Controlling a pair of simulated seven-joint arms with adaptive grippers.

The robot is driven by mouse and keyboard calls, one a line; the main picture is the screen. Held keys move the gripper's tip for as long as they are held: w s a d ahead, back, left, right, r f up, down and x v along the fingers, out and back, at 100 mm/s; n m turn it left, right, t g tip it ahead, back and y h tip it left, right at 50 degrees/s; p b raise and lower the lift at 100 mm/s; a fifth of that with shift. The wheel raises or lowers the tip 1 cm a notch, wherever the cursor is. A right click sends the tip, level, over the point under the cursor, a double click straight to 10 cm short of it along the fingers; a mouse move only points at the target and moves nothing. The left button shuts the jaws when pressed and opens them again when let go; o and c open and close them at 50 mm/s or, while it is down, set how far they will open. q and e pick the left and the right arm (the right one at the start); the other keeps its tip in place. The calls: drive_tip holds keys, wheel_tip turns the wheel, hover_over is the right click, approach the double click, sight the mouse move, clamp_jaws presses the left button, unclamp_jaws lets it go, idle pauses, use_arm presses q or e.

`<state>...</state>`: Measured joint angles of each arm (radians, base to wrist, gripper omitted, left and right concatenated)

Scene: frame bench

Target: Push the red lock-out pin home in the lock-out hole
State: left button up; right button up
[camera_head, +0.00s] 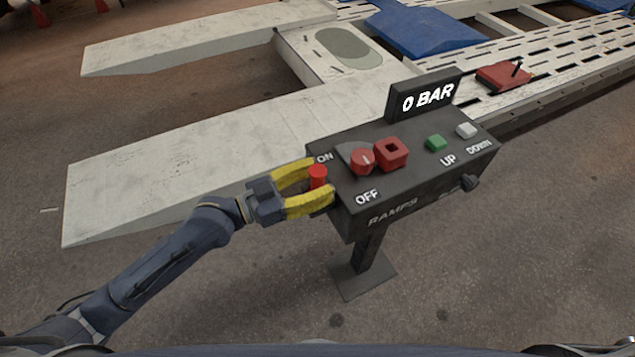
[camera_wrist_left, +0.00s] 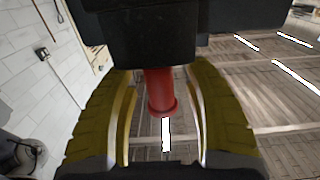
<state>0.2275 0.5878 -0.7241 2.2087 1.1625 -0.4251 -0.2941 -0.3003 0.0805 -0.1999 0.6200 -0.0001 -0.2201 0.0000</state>
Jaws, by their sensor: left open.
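The red lock-out pin (camera_head: 318,175) is at the left end of the dark control box (camera_head: 420,180). My left gripper (camera_head: 322,180) is open, with its yellow fingers on either side of the pin. In the left wrist view the red pin (camera_wrist_left: 161,92) stands between the open fingers, with a gap on each side. There its far end meets a dark body (camera_wrist_left: 150,40); how deep it sits is hidden. A red square block with a dark opening (camera_head: 391,153) is on the box top; I cannot tell whether this is the lock-out hole. My right gripper is not in view.
Beside the block is a red ON/OFF knob (camera_head: 362,161). Green UP (camera_head: 435,143) and white DOWN (camera_head: 466,130) buttons sit further right. A display (camera_head: 424,95) reads 0 BAR. Pale ramps (camera_head: 170,165) lie behind the box. The floor in front is clear.

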use_arm(q)
drive_tip(key=shift+c, duration=0.4)
clamp_jaws()
drive_tip(key=shift+r, duration=0.15)
